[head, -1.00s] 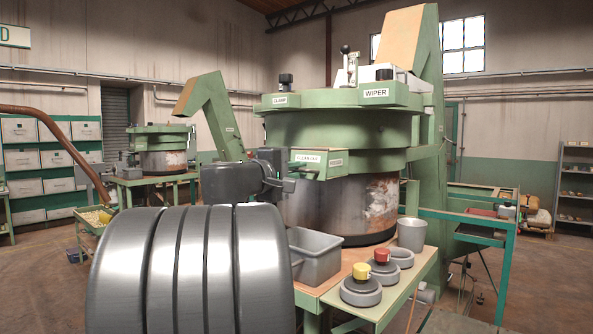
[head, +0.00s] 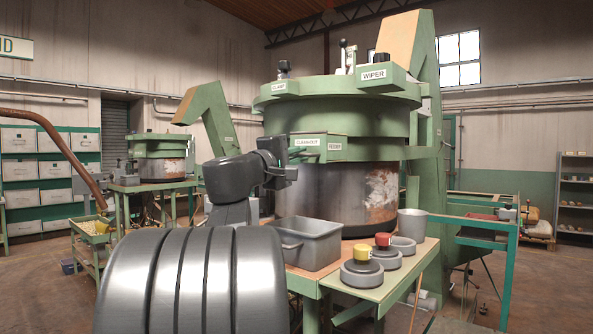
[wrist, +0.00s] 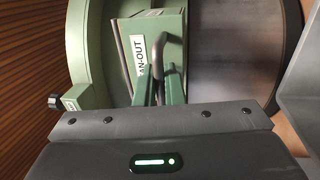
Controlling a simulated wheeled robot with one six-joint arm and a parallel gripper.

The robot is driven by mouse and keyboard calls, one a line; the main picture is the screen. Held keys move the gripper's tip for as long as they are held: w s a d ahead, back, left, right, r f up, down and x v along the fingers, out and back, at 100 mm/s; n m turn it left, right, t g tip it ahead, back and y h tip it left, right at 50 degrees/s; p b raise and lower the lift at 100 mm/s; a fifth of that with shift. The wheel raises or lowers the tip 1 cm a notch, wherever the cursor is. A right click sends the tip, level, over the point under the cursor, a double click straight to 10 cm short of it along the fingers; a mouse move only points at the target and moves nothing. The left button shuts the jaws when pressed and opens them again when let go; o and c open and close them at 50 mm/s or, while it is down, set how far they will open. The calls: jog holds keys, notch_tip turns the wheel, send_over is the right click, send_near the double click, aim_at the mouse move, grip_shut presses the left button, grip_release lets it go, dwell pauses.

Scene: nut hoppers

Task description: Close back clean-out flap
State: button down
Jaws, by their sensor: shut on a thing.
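The near green hopper (head: 345,120) carries a box-like clean-out flap (head: 312,153) with a CLEAN-OUT label on its front. In the head view my dark wrist (head: 240,175) reaches the flap from the left, and the fingertips are hard to make out. I cannot tell how far the flap stands open.
A second green hopper (head: 160,146) stands at the back left. Green rails (head: 480,222) stand at the right.

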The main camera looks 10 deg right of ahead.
jog(key=shift+f+b, duration=0.1)
jog(key=shift+b, duration=0.25)
jog(key=c, duration=1.6)
grip_release()
jog(key=b+v, duration=0.1)
jog(key=v, duration=0.5)
jog(key=b+v, duration=0.2)
jog(key=v, duration=0.5)
jog(key=shift+s+a+f, duration=0.2)
jog(key=shift+f, duration=0.05)
jog(key=p+x, duration=0.1)
jog(key=x, duration=0.3)
jog(key=p+x, duration=0.1)
jog(key=x, duration=0.4)
jog(key=p+x, duration=0.1)
jog(key=x, duration=0.4)
jog(key=shift+a+r, duration=0.1)
jog(key=shift+r, duration=0.15)
jog(key=shift+s+a+f, duration=0.1)
